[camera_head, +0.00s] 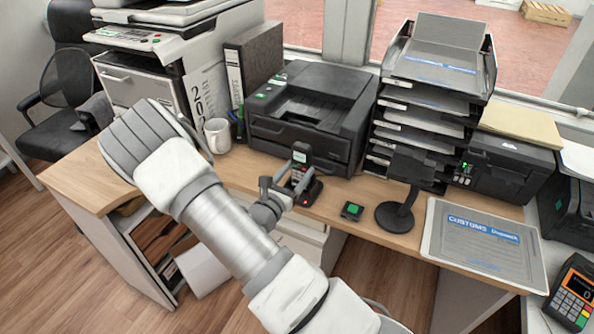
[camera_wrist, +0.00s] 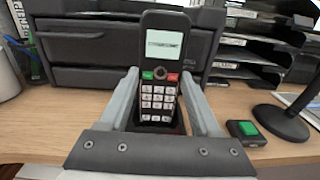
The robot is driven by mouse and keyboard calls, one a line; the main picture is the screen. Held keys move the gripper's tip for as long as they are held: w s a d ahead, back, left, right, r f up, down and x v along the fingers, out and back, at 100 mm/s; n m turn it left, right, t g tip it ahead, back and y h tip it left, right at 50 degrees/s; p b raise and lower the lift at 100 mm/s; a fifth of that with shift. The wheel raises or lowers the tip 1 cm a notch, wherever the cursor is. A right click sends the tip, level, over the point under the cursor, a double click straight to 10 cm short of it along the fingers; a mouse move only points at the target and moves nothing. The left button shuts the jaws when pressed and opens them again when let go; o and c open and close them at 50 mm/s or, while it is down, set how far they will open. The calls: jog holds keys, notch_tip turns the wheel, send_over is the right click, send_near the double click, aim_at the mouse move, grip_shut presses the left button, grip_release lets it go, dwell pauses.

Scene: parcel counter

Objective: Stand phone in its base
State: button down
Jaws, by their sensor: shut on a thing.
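The phone (camera_head: 301,155) is a black handset with a pale screen and light keys. It stands roughly upright, and its screen and keypad face the wrist camera (camera_wrist: 160,68). My gripper (camera_head: 288,184) is shut on the phone, with one grey finger on each side of its lower part in the wrist view (camera_wrist: 165,98). The dark base (camera_head: 311,191), with a small red light, is on the desk at the phone's foot. The fingers partly hide the base, and I cannot tell whether the phone's bottom end is seated in it.
A black printer (camera_head: 312,112) stands close behind the phone. A white mug (camera_head: 217,135) is to the left. A small box with a green button (camera_head: 352,211) and a round black stand (camera_head: 395,217) are to the right. The desk's front edge is close.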

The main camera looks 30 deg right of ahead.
grip_release()
dwell(0.3)
jog(key=p+v, duration=0.1)
jog(key=v, duration=1.6)
jog(key=shift+s+a, duration=0.15)
